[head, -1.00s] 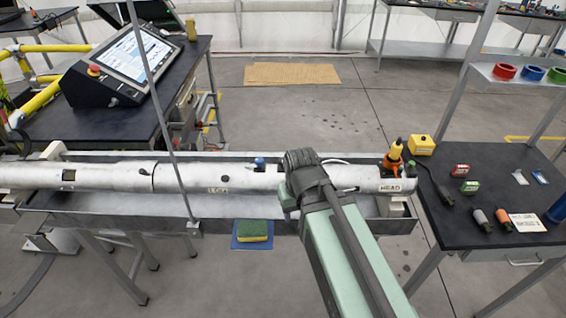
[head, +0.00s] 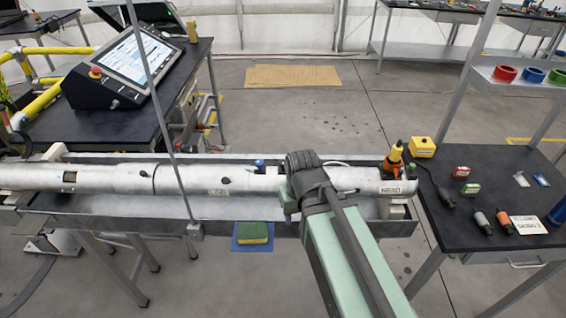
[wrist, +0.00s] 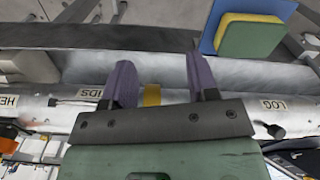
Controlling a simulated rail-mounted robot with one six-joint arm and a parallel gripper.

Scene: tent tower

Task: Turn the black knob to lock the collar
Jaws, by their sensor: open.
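A long silver tube lies in a grey trough in the head view (head: 110,177). A small black knob (head: 226,181) sticks out of it near the LOG label, left of my gripper. In the wrist view the black knob (wrist: 276,131) stands by the LOG label, to the right of the jaws and outside them. My gripper (wrist: 163,85) is open over the tube, its two purple fingers apart with a yellow band (wrist: 152,95) on the tube showing between them. I cannot tell which section is the collar.
A green-and-yellow sponge (head: 253,232) lies on a blue pad at the trough's front edge. A thin upright post (head: 160,110) crosses in front of the trough. An orange-and-yellow fitting (head: 395,158) stands at the HEAD end, beside a black table (head: 450,163) with loose parts.

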